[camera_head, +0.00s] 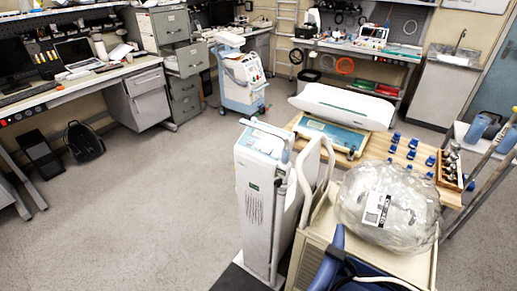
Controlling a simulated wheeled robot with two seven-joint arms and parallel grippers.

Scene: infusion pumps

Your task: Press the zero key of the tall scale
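A tall white unit (258,195), which appears to be the tall scale, stands upright on the floor near the centre of the head view. Its sloped top carries a light panel (262,143) with a pale blue bar along the top edge. A small green label shows on its front, above dark vertical slots. A dark flat base (238,281) lies at its foot, cut by the bottom edge. The individual keys are too small to tell apart, so I cannot pick out the zero key. Neither of my grippers shows in this view.
Just right stands a beige cart (325,236) bearing a clear plastic-wrapped bundle (388,207). Behind it, a wooden table holds a white curved tray (343,106), several blue-capped items and a wooden box (449,168). The floor (150,215) to the left is open.

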